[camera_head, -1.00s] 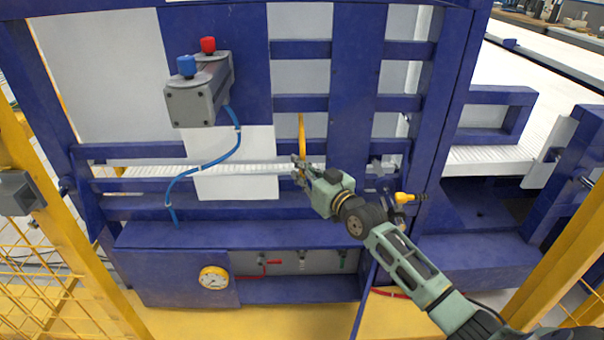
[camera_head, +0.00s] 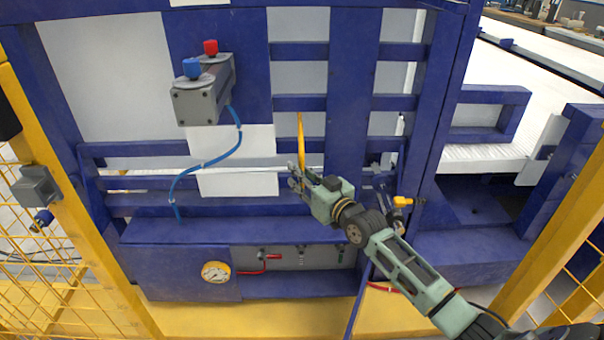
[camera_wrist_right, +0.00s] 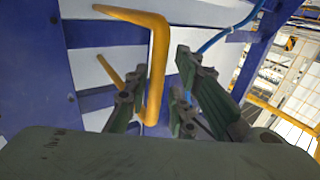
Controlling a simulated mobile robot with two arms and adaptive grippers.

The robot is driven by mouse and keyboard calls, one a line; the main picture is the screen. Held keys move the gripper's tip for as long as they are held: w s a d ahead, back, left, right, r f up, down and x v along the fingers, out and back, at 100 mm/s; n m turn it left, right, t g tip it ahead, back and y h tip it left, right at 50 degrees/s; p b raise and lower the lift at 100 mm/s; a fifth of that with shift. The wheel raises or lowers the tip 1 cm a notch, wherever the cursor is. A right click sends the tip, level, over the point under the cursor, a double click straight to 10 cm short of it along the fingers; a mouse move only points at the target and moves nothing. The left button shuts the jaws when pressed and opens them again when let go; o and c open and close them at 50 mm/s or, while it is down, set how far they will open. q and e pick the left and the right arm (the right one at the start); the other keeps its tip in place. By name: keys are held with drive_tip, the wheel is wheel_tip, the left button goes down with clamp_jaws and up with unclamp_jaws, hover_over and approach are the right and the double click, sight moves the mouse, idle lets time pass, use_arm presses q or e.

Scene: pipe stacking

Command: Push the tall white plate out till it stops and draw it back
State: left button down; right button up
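A tall white plate (camera_head: 301,78) shows behind the blue rails in the head view, and white surface also shows behind the rails in the wrist view (camera_wrist_right: 90,72). A yellow bent handle (camera_head: 301,130) stands upright in front of it. I cannot tell where the handle joins the plate. My right gripper (camera_head: 294,174) is at the handle's lower part. In the wrist view its fingers (camera_wrist_right: 161,64) are apart, one on each side of the handle's long bar (camera_wrist_right: 157,80), with a gap visible on the right. My left gripper is not in view.
A grey box (camera_head: 203,95) with a red and a blue knob sits upper left, with a blue hose (camera_head: 205,163) hanging from it. A blue ledge (camera_head: 225,231) and gauge (camera_head: 216,272) lie below. Yellow posts (camera_head: 60,200) stand at the sides.

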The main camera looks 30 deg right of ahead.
drive_tip(key=shift+o, duration=0.4)
drive_tip(key=shift+w, duration=0.1)
drive_tip(key=s+d, duration=0.1)
drive_tip(key=s, duration=1.1)
drive_tip(key=shift+d, duration=0.4)
